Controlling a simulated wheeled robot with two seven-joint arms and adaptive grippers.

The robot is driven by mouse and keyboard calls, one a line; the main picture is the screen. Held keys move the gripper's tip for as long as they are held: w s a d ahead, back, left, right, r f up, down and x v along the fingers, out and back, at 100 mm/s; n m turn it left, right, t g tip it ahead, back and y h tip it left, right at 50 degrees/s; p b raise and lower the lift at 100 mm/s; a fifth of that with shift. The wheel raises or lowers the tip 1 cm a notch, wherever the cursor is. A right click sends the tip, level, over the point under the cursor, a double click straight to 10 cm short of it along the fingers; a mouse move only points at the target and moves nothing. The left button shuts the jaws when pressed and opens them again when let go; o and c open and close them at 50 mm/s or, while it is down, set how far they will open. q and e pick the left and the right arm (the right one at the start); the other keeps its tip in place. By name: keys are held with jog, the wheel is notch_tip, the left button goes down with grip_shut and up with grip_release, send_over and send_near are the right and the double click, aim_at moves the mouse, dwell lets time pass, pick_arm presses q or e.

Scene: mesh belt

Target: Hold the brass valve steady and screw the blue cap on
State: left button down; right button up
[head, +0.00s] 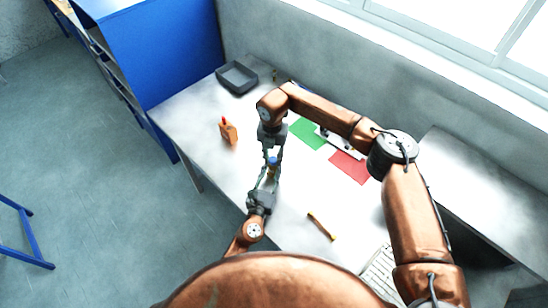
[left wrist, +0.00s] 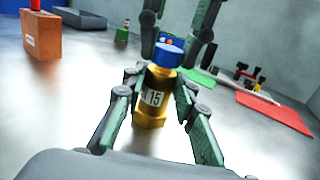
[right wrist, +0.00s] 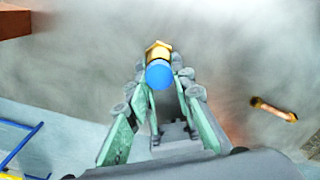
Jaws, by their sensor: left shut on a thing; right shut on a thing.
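The brass valve (left wrist: 152,100), with a white label reading 15, stands upright on the table in the left wrist view. My left gripper (left wrist: 158,88) is shut on its body from the side. The blue cap (left wrist: 168,54) sits at the valve's top; how far it is threaded I cannot tell. My right gripper (head: 272,157) points down from above, shut on the cap. In the right wrist view the cap (right wrist: 160,75) is between the fingertips, with a brass edge (right wrist: 157,49) showing beyond it. In the head view the grippers (head: 268,178) mostly hide the valve.
An orange block with a red top (head: 229,134) stands left of the grippers. A dark grey tray (head: 226,82) is at the back. A green sheet (head: 307,134) and a red sheet (head: 349,168) lie to the right.

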jog(key=m, duration=0.6)
jog(key=shift+w, duration=0.1)
jog(key=m, duration=0.6)
jog(key=shift+w, duration=0.1)
jog(key=m, duration=0.7)
jog(key=shift+w+m, duration=0.1)
jog(key=shift+m, duration=0.3)
jog(key=o, duration=0.8)
jog(key=shift+c, duration=0.2)
